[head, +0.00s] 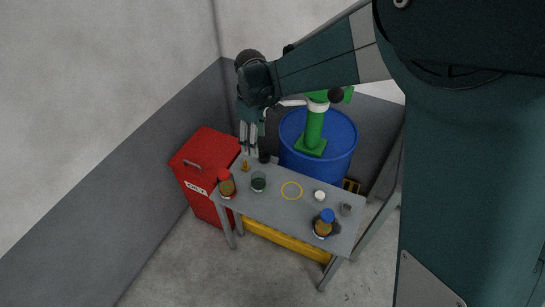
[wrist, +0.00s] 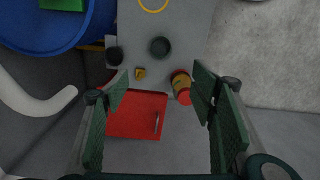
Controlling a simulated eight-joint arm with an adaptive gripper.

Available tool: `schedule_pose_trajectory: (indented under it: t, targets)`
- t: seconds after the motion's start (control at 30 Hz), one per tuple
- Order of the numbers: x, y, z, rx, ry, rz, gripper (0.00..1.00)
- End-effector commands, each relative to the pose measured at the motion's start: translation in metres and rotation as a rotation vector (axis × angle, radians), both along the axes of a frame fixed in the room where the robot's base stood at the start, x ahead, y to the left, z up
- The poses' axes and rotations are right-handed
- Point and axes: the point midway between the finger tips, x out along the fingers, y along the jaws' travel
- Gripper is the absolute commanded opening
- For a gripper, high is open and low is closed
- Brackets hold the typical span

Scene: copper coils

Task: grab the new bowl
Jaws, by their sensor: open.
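A small dark green bowl (head: 259,182) sits upright on the grey table (head: 275,207) near its left end. In the wrist view the bowl (wrist: 160,47) lies ahead of and between my finger pads, clear of both. My gripper (head: 249,150) is in the air above the back left of the table, pointing down. In the wrist view my gripper (wrist: 160,88) is open with nothing between its pads. No second bowl is plain to see; a small black item (wrist: 114,56) beside the bowl is too dark to identify.
A red-lidded jar (head: 227,185) and a small yellow object (head: 245,166) stand close to the bowl. A yellow ring (head: 291,191), white item (head: 319,195) and blue-lidded jar (head: 324,223) lie further right. A red bin (head: 205,165) and blue barrel (head: 330,150) flank the table.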

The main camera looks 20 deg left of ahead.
Motion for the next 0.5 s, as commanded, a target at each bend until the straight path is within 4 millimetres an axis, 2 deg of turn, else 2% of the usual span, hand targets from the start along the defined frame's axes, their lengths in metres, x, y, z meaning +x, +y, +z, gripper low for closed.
schedule_pose_trajectory:
  t: [0.03, 0.2, 0.4, 0.5]
  targets:
    - [0.001, 0.001, -0.02, 0.0, 0.0, 0.0, 0.56]
    - [0.001, 0.001, -0.078, 0.0, 0.0, 0.0, 0.56]
    - [0.0, 0.0, -0.133, 0.0, 0.0, 0.0, 0.56]
    - [0.0, 0.0, -0.152, 0.0, 0.0, 0.0, 0.56]
